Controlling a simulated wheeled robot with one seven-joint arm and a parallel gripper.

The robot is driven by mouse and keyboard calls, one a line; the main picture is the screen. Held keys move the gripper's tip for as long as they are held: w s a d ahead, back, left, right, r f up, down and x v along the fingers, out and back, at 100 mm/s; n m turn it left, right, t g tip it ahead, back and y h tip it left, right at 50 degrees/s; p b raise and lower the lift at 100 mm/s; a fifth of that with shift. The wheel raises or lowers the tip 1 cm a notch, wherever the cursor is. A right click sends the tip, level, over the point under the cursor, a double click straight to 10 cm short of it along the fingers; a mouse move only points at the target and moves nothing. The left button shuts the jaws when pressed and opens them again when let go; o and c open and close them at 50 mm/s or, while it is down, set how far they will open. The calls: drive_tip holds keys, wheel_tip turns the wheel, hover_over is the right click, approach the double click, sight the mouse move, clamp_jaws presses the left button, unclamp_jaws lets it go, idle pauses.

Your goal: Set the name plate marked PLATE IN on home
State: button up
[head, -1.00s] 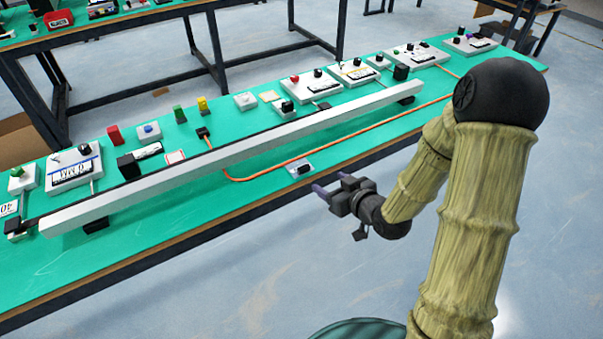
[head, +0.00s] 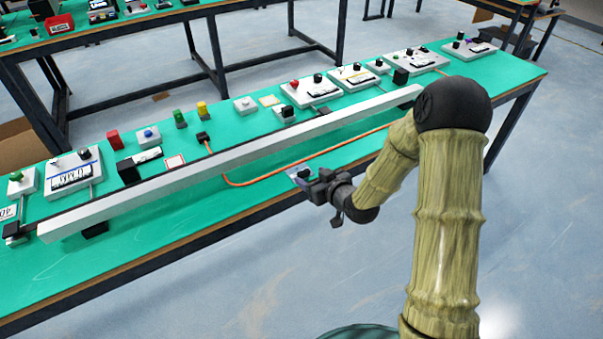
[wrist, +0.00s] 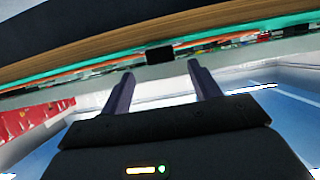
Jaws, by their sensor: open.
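My gripper (head: 303,179) is open, at the front edge of the green table (head: 130,262). In the wrist view its two dark fingers (wrist: 160,72) are apart with nothing between them. A small pale plate (head: 293,169) with a dark part lies near the table's front edge, just beyond the fingertips and partly hidden by them. Its marking is too small to read, so I cannot tell if it is the PLATE IN plate. In the wrist view a black block (wrist: 160,55) shows beyond the fingertips, near the table edge. I cannot make out a spot marked home.
A long white conveyor rail (head: 215,167) runs along the table behind the plate. An orange cable (head: 270,176) lies in front of it. Several button boxes and devices, such as a red block (head: 115,140), stand behind the rail. The front left of the table is clear.

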sight(305, 172)
drive_tip(key=shift+x, duration=2.3)
drive_tip(key=shift+f, duration=0.1)
drive_tip(key=shift+s+a, duration=0.1)
drive_tip(key=shift+s, duration=0.05)
drive_tip(key=c, duration=1.1)
drive_tip(key=shift+c, duration=0.2)
wheel_tip(305, 172, up, 10)
drive_tip(key=p, duration=0.1)
